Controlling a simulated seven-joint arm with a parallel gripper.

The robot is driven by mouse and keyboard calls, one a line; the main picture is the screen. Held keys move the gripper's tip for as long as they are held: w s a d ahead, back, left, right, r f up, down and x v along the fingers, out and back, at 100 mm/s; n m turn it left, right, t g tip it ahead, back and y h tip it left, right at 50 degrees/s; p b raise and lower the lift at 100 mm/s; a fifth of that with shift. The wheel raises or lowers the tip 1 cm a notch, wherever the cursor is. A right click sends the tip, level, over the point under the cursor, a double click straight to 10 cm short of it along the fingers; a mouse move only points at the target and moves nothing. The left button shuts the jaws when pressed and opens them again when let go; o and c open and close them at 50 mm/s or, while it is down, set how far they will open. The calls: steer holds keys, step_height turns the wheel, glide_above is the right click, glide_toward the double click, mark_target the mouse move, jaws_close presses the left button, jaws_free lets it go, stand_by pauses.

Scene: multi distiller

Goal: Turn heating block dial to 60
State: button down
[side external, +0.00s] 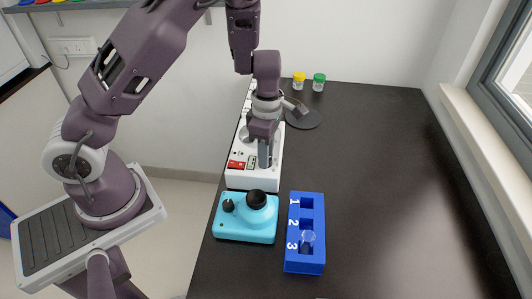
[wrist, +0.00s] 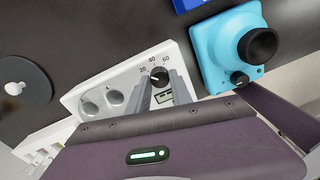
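The white heating block (wrist: 120,82) shows in the wrist view with a black round dial (wrist: 159,75) marked 20, 40 and 60. The dial's pointer is too small to read surely. My gripper (wrist: 160,80) points down over the block, its two grey fingers apart, one on each side of the dial. I cannot tell whether they touch it. In the side view my gripper (side external: 265,163) is at the front part of the white block (side external: 262,182), near its red switches (side external: 236,164); the dial is hidden there by the fingers.
A turquoise device (side external: 246,226) with a black top and a small knob stands just in front of the block. A blue rack (side external: 305,255) numbered 1 to 3 holds a clear tube at 3. Yellow-capped (side external: 298,79) and green-capped (side external: 319,82) jars stand behind. The right of the dark bench is clear.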

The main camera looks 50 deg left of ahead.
steer(key=shift+m, duration=0.4)
steer(key=m, duration=0.4)
steer(key=shift+w, duration=0.1)
steer(key=m, duration=0.4)
steer(key=shift+m+y, duration=0.3)
steer(key=m, duration=0.4)
steer(key=shift+w+d, duration=0.1)
steer(key=shift+m, duration=2.2)
steer(key=c, duration=1.1)
jaws_free()
steer(key=shift+c, duration=0.2)
